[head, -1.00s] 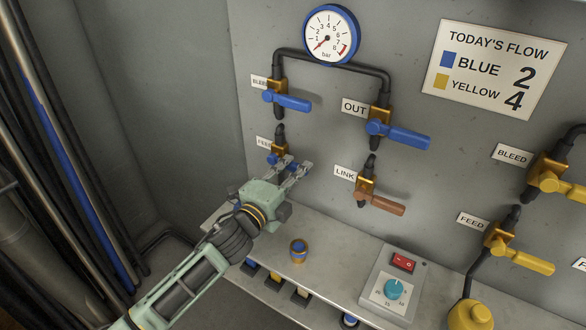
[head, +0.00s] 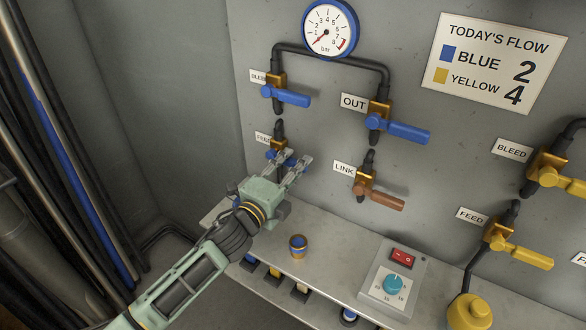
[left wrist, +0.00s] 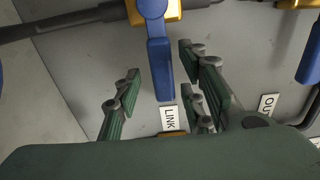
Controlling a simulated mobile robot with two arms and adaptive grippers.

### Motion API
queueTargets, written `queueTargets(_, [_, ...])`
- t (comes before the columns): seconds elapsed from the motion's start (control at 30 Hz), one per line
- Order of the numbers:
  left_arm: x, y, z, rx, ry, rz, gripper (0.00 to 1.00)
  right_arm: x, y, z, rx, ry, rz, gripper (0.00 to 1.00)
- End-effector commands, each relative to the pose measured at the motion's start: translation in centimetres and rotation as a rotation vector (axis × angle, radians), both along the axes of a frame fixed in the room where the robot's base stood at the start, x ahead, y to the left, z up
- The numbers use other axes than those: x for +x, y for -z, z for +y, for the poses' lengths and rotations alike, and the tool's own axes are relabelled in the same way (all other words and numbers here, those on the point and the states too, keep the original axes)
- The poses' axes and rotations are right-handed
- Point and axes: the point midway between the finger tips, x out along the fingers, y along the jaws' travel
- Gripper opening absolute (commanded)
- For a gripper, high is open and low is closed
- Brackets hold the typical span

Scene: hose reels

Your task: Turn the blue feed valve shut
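The blue feed valve shows in the head view as a gold body (head: 279,143) with a blue handle (head: 272,156), beside a partly covered FEED label. My left gripper (head: 297,163) is in front of it and hides much of the handle. In the left wrist view the blue handle (left wrist: 160,62) lies between the spread green-padded fingers of my left gripper (left wrist: 166,85), with gaps on both sides. The gripper is open and does not visibly touch the handle. My right gripper is in neither view.
The blue bleed valve (head: 287,96) is above, the blue OUT valve (head: 400,129) at upper right and the brown-handled LINK valve (head: 380,197) to the right. A shelf (head: 335,262) below carries a small blue-and-gold fitting (head: 298,246) and a switch box (head: 396,283).

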Motion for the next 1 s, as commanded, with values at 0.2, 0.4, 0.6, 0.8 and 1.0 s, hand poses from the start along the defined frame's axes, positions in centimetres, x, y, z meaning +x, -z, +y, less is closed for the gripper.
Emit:
queueTargets(0.2, [0.0, -0.1, 0.0, -0.003, 0.0, 0.0, 0.38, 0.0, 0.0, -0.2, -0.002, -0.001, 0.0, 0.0])
queueTargets(0.4, [-1.2, -0.1, 1.0, -0.003, 0.0, 0.0, 0.38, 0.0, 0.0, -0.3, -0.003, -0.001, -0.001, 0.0])
queueTargets(0.6, [-4.5, 0.0, 3.3, 0.0, 0.0, 0.001, 0.38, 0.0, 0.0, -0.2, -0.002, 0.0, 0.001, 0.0])
queueTargets(0.8, [-7.7, 0.0, 5.6, 0.001, 0.0, 0.001, 0.38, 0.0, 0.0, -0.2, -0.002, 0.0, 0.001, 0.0])
queueTargets(1.0, [-9.4, -0.1, 6.9, -0.002, 0.0, 0.0, 0.38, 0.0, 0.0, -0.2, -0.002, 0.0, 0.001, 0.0])
